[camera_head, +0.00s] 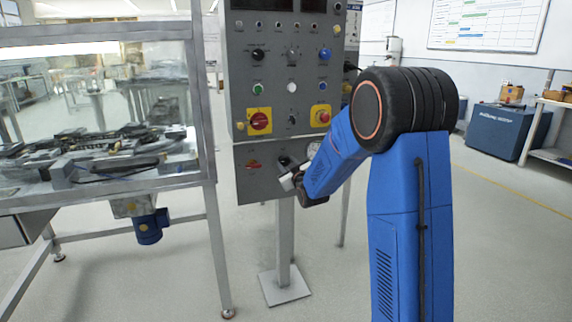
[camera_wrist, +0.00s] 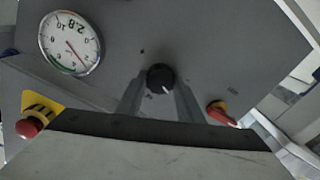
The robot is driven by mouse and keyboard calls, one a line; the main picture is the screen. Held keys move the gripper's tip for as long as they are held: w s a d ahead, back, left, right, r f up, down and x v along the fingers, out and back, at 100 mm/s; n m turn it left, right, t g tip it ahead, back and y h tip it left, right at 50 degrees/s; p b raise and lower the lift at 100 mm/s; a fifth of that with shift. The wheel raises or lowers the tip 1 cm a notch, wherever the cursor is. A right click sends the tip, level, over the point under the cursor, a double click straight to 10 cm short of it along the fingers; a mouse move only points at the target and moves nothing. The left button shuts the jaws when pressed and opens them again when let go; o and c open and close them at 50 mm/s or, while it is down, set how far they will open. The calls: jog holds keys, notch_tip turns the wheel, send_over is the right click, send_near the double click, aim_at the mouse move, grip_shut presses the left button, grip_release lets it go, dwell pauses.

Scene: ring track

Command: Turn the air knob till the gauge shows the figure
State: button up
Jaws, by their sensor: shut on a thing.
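The air knob (camera_wrist: 160,78) is black with a white mark and sits on a grey panel. The fingers of my gripper (camera_wrist: 160,98) reach up to it from both sides in the wrist view and are shut on it. The gauge (camera_wrist: 70,43) is a round white dial at the upper left there, seen turned over. It bears the figure 2.8, a red needle and a green arc; I cannot read the needle's exact value. In the head view my gripper (camera_head: 290,180) is at the lower panel box, and my arm partly covers the gauge (camera_head: 313,149).
A red lever (camera_head: 253,164) is on the same panel, left of my gripper. Above stands the control cabinet (camera_head: 275,90) with buttons and red switches on yellow plates. A glass-walled machine (camera_head: 203,110) stands close on the left. Open floor lies to the right.

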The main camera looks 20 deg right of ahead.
jog(key=m, duration=0.8)
jog(key=shift+d+m, duration=0.1)
jog(key=shift+m, duration=0.3)
jog(key=m, duration=0.4)
jog(key=shift+d+m, duration=0.1)
jog(key=shift+m, duration=2)
jog(key=o, duration=1.1)
jog(key=shift+c, duration=0.2)
